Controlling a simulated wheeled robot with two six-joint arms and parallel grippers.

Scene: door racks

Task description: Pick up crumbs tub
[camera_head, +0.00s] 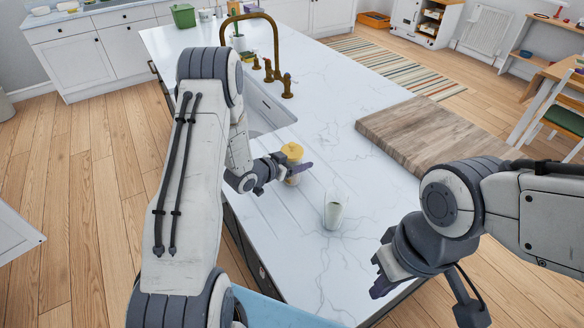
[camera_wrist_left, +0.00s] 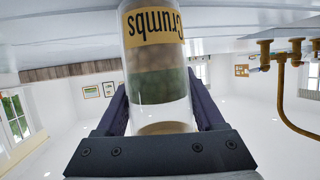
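The crumbs tub (camera_head: 291,154) stands upright on the white marble island, beside the sink, with a yellow lid. In the left wrist view the clear tub (camera_wrist_left: 158,85) appears upside down, with its "Crumbs" label and brown and green contents. My left gripper (camera_head: 292,172) is at the tub, with one finger on each side of it in the wrist view. Whether the fingers press on it or leave a small gap cannot be told. My right gripper (camera_head: 383,275) is over the near right edge of the island, away from the tub; its finger opening is unclear.
A wooden board (camera_head: 430,135) lies to the right. The brass tap (camera_head: 272,50) and sink (camera_head: 268,110) are behind and left of the tub. Bare marble lies between tub and board.

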